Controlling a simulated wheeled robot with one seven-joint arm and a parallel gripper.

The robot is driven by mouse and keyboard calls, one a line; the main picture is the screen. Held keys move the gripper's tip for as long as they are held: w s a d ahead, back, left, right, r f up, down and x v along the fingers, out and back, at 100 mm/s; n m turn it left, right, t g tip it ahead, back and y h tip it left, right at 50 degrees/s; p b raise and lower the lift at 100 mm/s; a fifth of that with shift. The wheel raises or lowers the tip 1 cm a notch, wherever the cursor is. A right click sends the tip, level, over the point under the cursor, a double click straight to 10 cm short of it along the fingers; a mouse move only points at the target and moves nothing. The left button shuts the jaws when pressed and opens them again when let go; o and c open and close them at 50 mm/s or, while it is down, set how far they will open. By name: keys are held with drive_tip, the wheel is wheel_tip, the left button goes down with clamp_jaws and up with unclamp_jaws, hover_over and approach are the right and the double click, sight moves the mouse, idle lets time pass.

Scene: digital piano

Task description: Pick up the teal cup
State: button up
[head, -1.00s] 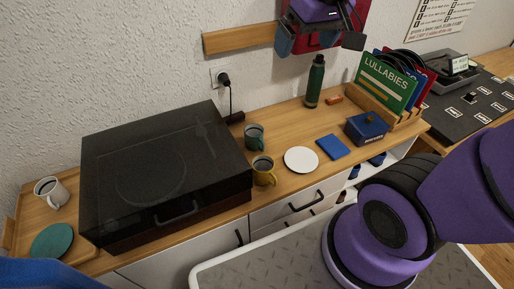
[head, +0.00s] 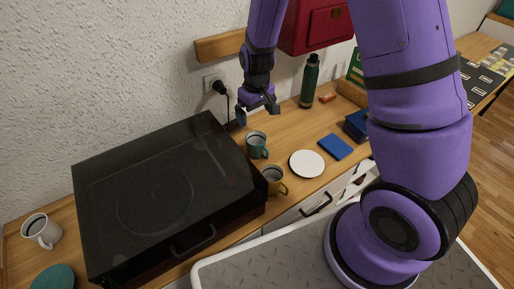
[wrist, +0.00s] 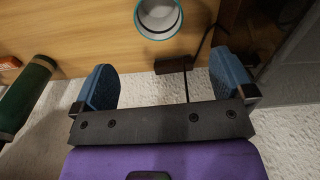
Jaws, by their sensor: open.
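The teal cup (head: 257,145) stands upright on the wooden cabinet top, to the right of the black turntable, with its handle towards the lower right. In the wrist view its rim and pale inside (wrist: 159,16) show at the top edge, beyond the fingertips and between their lines; part of it is cut off by the frame. My gripper (head: 257,112) is above and behind the cup, near the wall, apart from it. In the wrist view the two blue finger pads (wrist: 165,82) are wide apart with nothing between them.
A yellow mug (head: 273,180) stands just in front of the cup. The turntable (head: 160,195) with its dark lid is close on the left. A white saucer (head: 307,164), blue cloth (head: 335,147) and green bottle (head: 310,82) are to the right. The wall outlet with plug (head: 219,86) is behind.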

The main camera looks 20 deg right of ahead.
approach(257, 143)
drive_tip(key=shift+s+a+f, duration=0.35)
drive_tip(key=shift+s+a, duration=0.1)
drive_tip(key=shift+s, duration=0.15)
drive_tip(key=shift+s+a+f, duration=0.4)
drive_tip(key=shift+s+a, duration=0.1)
drive_tip(key=shift+s, duration=0.15)
drive_tip(key=f, duration=0.3)
drive_tip(key=shift+s+d+f, duration=0.25)
drive_tip(key=shift+f, duration=0.8)
drive_tip(key=c, duration=1)
drive_tip(key=shift+c, duration=0.2)
